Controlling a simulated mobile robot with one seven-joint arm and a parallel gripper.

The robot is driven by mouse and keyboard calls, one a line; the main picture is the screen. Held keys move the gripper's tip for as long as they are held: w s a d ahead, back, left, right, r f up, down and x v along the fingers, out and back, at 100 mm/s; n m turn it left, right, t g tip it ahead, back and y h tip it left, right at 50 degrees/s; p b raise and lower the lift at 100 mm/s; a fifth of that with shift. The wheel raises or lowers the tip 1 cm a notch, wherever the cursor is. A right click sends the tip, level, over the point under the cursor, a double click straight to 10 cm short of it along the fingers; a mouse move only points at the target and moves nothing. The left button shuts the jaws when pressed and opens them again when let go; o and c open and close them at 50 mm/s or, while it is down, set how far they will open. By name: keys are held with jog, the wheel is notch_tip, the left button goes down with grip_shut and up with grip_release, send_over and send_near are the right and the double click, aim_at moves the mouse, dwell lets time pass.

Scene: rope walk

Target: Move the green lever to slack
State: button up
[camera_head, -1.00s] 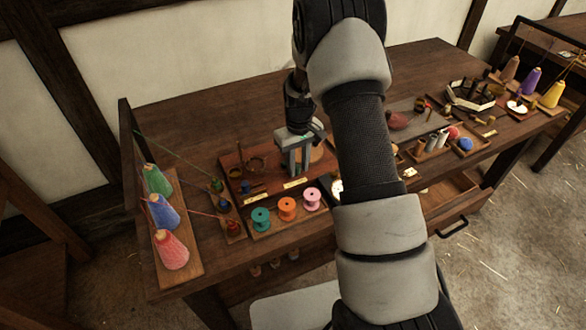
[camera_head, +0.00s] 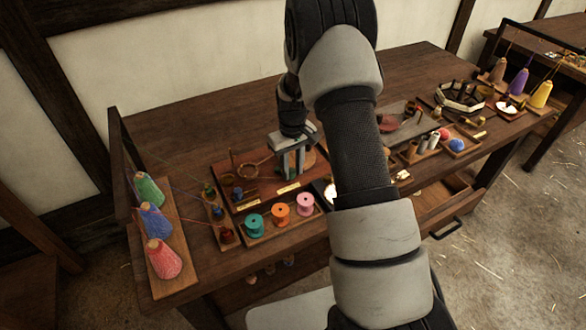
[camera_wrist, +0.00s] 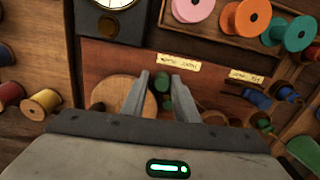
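A small green knob (camera_wrist: 163,84), which looks like the green lever, stands on a reddish-brown board (camera_wrist: 110,62) in the wrist view. My gripper (camera_wrist: 162,80) is open with one finger on each side of the knob; I cannot tell whether either finger touches it. In the head view my gripper (camera_head: 291,168) is low over the board, and the lever is mostly hidden by the fingers. Two pale label plates (camera_wrist: 178,62) lie by the lever; their writing is too small to read. A round wooden disc (camera_wrist: 122,95) lies beside the left finger in the wrist view.
Teal, orange and pink spools (camera_head: 280,211) stand in a tray in front of the board. Red, blue and green yarn cones (camera_head: 156,221) stand at the left with threads running right. A white-faced dial (camera_wrist: 115,8) is close by. The table's back is clear.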

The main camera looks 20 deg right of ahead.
jog(key=shift+r+p, duration=1.8)
jog(key=shift+r, duration=1.6)
jog(key=shift+r, duration=0.25)
jog(key=s+a+r+t+p, duration=0.1)
jog(key=s+r, duration=0.2)
jog(key=r, duration=0.5)
jog(key=s+a+r+m+t, duration=0.1)
jog(key=s+r, duration=0.3)
jog(key=r, duration=0.3)
jog(key=s+a+r+t+p, duration=0.1)
jog(key=s+r, duration=0.2)
jog(key=r, duration=0.5)
jog(key=s+r+t, duration=0.1)
jog(key=s+r, duration=0.2)
jog(key=s, duration=0.3)
jog(key=s+a+r+m, duration=0.1)
jog(key=s+r, duration=0.1)
jog(key=s, duration=0.4)
jog(key=s+a+r+m+t+p, duration=0.1)
jog(key=s+r, duration=0.2)
jog(key=s, duration=0.4)
jog(key=shift+r+t, duration=0.3)
jog(key=shift+s+f, duration=0.1)
